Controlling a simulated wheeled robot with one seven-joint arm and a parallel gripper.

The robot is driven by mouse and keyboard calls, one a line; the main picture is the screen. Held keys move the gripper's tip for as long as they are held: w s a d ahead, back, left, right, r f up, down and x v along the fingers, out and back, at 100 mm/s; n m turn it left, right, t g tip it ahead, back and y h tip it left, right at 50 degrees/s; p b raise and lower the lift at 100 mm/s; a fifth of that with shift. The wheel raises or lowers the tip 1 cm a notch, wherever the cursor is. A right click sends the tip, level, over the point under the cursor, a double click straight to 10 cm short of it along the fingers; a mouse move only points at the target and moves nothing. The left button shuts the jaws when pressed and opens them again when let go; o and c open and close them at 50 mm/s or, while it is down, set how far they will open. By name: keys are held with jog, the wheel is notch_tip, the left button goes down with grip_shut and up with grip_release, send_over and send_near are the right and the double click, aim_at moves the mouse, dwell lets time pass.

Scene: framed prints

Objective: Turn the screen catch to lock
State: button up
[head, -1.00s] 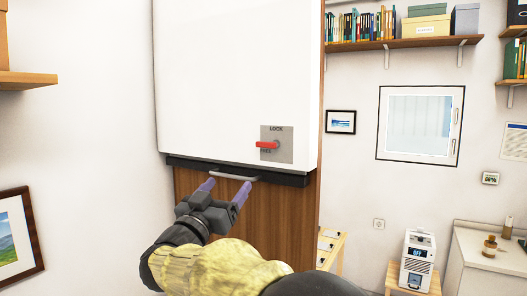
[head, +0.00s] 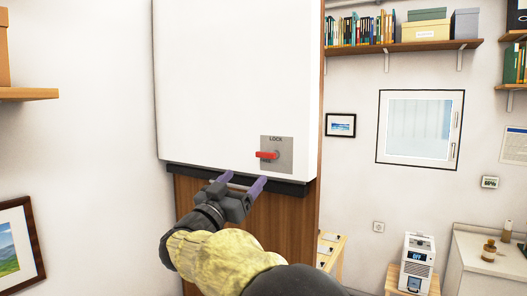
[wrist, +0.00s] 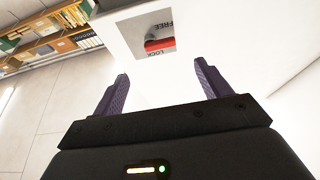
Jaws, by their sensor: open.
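The screen catch is a red lever (head: 267,155) on a grey plate (head: 284,146) near the lower right corner of the white screen (head: 235,70). The lever points left in the head view, away from the word LOCK above its pivot. In the wrist view the red lever (wrist: 160,44) lies between the words FREE and LOCK, beyond the fingertips. My gripper (head: 246,182) is open and empty, just below the screen's lower edge and below and left of the catch. Its purple fingers are apart from the lever.
A black bar (head: 285,187) runs along the screen's bottom, with a grey handle partly hidden behind my gripper. A brown wood panel (head: 290,225) lies below. A framed landscape (head: 12,245) hangs at left. Shelves, a window and a counter are far right.

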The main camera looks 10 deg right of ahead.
aim_at(265, 156)
jog(key=p+x, duration=0.4)
jog(key=x, duration=0.6)
jog(key=shift+d+r, duration=0.1)
jog(key=shift+r, duration=0.05)
jog(key=shift+w+d+p, duration=0.25)
jog(key=shift+w+p, duration=0.05)
jog(key=shift+p, duration=0.1)
jog(key=shift+c, duration=0.5)
jog(key=c, duration=0.9)
